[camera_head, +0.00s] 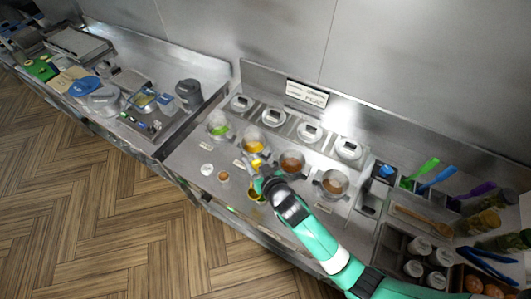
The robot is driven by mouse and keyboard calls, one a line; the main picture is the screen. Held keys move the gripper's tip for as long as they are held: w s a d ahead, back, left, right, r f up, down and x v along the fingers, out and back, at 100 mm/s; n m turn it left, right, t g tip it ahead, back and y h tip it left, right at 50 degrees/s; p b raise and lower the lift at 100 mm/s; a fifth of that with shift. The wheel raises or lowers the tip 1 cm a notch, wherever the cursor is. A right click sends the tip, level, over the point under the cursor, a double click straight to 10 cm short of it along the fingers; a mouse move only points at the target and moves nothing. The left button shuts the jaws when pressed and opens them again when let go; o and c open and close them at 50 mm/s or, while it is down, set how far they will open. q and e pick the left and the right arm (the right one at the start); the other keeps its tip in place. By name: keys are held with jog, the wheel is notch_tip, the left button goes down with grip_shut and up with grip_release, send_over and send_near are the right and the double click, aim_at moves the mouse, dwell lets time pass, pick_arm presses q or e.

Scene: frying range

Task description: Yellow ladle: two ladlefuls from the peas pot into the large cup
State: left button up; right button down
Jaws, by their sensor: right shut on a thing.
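My right gripper (257,174) reaches in from the lower right, over the counter just in front of the pots. It is shut on a thin thing, probably the yellow ladle, whose handle is mostly hidden by the gripper. Yellow shows in the second pot (253,144), behind the gripper; I cannot tell ladle from contents there. The leftmost pot (218,126) has green contents, which look like peas. A cup (256,193) with a yellow-brown look stands at the front, partly covered by my gripper; it seems the largest of the cups. My left gripper is not in view.
Two pots with brown contents (292,162) stand to the right. Smaller cups (206,169) stand at the front left. Lidded containers (242,103) line the back. Green (425,168), blue and purple utensils stand at the right, near a wooden spoon (425,219) and white jars.

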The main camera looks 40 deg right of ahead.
jog(key=shift+w+a+r+n+h, duration=0.1)
jog(key=shift+a+n+h, duration=0.1)
jog(key=shift+a, duration=0.15)
jog(key=shift+w+a+n+h, duration=0.1)
jog(key=shift+a+n, duration=0.1)
jog(key=shift+a, duration=0.1)
jog(key=shift+r, duration=0.1)
notch_tip(320, 180, up, 9)
jog(key=p, duration=0.3)
jog(key=shift+p, duration=0.35)
